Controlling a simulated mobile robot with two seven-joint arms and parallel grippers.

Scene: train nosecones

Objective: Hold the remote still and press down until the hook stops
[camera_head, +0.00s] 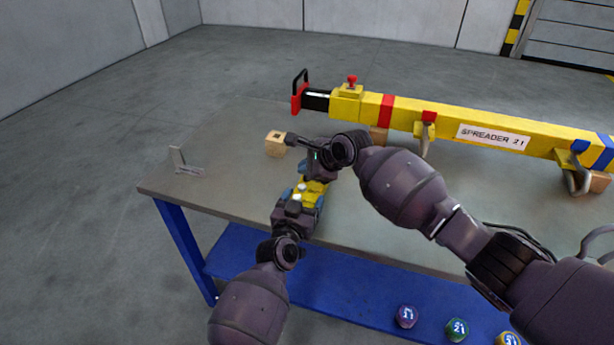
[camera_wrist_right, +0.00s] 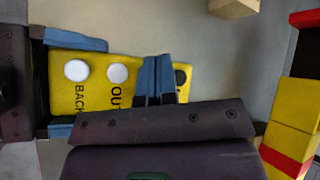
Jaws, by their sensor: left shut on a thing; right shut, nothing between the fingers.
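The yellow remote (camera_head: 311,188) is above the near part of the table; the right wrist view shows its face (camera_wrist_right: 88,95) with white buttons, the words "BACK" and "OUT", and a dark spot at its right end. My left gripper (camera_head: 303,194) is shut on the remote, its blue fingers along the remote's sides. My right gripper (camera_wrist_right: 158,80) is shut and empty, its blue fingertips over the remote's face just right of the "OUT" button. I cannot tell whether they touch it. Metal hooks (camera_head: 423,146) hang under the yellow spreader beam (camera_head: 455,122).
A grey table (camera_head: 232,190) with blue legs carries the spreader, which rests on wooden blocks. A small wooden block (camera_head: 275,144) and a metal bracket (camera_head: 183,162) stand at its left. Coloured numbered pieces (camera_head: 406,316) lie on the blue lower shelf (camera_head: 345,290).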

